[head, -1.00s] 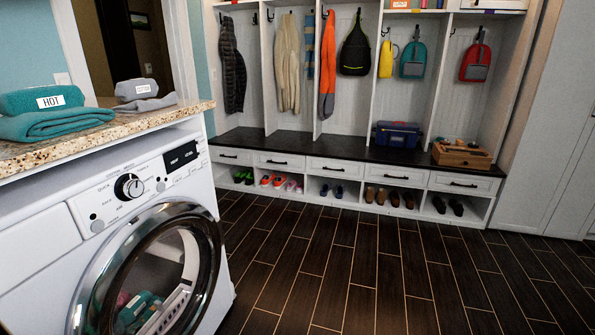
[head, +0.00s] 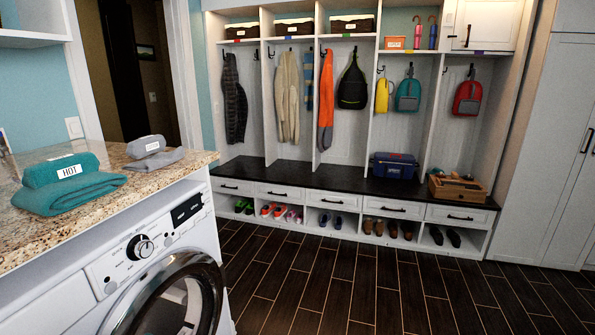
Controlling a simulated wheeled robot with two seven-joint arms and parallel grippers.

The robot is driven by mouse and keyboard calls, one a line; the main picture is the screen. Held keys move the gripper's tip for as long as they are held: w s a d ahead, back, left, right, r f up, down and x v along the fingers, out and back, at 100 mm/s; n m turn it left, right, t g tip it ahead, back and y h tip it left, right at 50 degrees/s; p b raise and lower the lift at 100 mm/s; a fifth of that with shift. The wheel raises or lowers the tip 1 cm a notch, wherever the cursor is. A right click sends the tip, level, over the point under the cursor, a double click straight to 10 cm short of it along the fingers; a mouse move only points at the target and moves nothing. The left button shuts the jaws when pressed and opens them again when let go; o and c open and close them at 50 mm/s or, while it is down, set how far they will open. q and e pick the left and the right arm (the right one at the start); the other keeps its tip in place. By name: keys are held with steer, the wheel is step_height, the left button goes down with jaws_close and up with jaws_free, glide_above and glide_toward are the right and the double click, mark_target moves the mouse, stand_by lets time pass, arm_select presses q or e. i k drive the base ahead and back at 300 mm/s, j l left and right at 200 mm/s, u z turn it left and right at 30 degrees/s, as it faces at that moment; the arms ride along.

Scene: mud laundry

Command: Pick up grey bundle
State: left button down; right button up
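The grey bundle (head: 146,146) is a rolled grey cloth with a white label, too small to read. It rests on a flat grey cloth (head: 157,161) near the back end of the speckled stone counter (head: 120,196). A teal rolled bundle labelled HOT (head: 60,170) sits on a folded teal cloth, to the left and nearer than the grey one. Neither of my grippers shows in the head view.
A white front-loading washer (head: 150,270) stands under the counter. Cubbies with hanging coats and a dark bench (head: 330,182) line the far wall, with shoes below. A blue toolbox (head: 394,165) and a wooden box (head: 457,189) sit on the bench. The dark plank floor (head: 330,280) is clear.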

mark_target(144, 146)
steer(key=i+l+u, duration=0.15)
steer(key=u, duration=0.25)
steer(key=i+l+u, duration=0.2)
steer(key=u, duration=0.2)
steer(key=i+l+u, duration=0.15)
steer(key=u, duration=0.3)
